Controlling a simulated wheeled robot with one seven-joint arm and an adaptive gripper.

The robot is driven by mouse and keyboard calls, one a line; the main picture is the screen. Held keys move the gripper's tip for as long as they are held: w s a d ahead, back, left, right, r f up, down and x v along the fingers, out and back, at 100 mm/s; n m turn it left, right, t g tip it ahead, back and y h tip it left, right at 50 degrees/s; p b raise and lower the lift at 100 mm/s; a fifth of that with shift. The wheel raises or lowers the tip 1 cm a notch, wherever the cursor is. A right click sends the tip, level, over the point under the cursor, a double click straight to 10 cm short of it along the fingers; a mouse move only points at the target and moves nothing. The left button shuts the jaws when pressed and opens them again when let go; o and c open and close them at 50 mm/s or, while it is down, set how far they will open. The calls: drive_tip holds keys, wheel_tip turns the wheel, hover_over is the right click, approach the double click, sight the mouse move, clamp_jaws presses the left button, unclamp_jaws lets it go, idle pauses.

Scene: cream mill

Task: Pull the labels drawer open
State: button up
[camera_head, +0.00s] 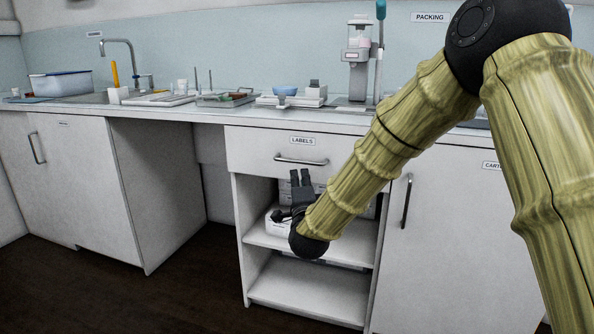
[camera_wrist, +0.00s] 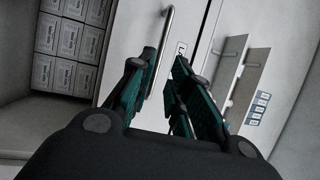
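The labels drawer (camera_head: 258,156) is a white front under the counter, with a "LABELS" tag above its bar handle (camera_head: 302,160). It looks closed, flush with the cabinet. My gripper (camera_head: 300,177) is just below the handle, in front of the open shelf, fingers pointing up. In the wrist view my gripper (camera_wrist: 165,62) is open, with a gap between its two fingers. The handle (camera_wrist: 166,28) shows there beyond the fingertips, running down beside the left finger and partly in line with the gap. I see no grip on it.
Below the drawer is an open shelf (camera_head: 300,290) with boxes on its upper level; cartons (camera_wrist: 62,50) show in the wrist view. A cupboard door (camera_head: 455,225) is at right, with a vertical handle (camera_head: 406,200). The counter (camera_head: 215,117) holds trays and a press. The dark floor in front is clear.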

sight(297, 162)
drive_tip(key=shift+b+x, duration=1.45)
drive_tip(key=shift+x, duration=3.85)
clamp_jaws()
